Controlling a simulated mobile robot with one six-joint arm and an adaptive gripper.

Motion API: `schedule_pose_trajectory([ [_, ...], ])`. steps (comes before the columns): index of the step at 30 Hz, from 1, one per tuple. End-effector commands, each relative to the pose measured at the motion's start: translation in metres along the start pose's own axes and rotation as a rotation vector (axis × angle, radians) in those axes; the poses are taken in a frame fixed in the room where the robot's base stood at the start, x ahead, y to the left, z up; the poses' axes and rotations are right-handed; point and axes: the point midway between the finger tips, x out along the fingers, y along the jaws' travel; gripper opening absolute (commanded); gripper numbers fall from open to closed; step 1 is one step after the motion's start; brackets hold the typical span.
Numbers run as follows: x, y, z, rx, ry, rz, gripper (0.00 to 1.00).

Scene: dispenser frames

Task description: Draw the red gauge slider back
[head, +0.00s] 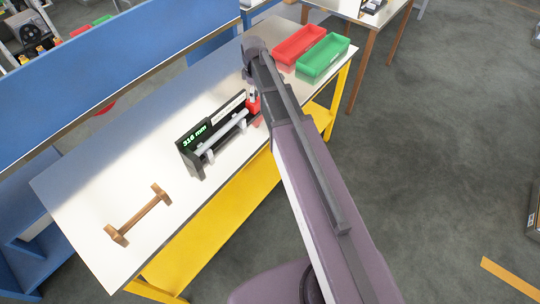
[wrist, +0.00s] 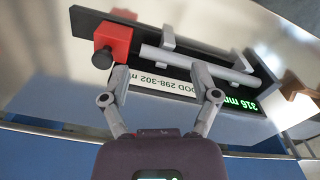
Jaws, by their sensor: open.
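The red gauge slider (wrist: 120,40) is a red block with a dark knob (wrist: 102,58), at the left end of the gauge in the wrist view. In the head view the slider (head: 254,106) shows partly beside my arm. The black gauge (head: 190,158) has a green display (head: 195,136) reading 316 mm. A silver rod (wrist: 195,58) lies on its supports, one end close to the slider; I cannot tell whether they touch. My gripper (wrist: 161,78) is open and empty above the gauge's label side, its left finger near the knob.
The gauge's white label (wrist: 160,82) reads 298-302. A wooden piece with two end blocks (head: 140,214) lies at the table's near left. A red tray (head: 299,45) and a green tray (head: 323,56) stand at the far right. A blue panel (head: 110,75) runs behind the table.

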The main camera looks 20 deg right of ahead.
Motion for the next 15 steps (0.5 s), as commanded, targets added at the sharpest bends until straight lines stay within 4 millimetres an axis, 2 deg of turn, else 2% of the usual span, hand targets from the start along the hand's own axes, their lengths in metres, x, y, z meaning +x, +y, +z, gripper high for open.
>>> schedule_pose_trajectory([
  [1,0.008,-0.008,0.005,0.028,0.0,0.0,0.78],
  [15,0.041,-0.055,0.037,0.301,0.0,0.0,0.78],
])
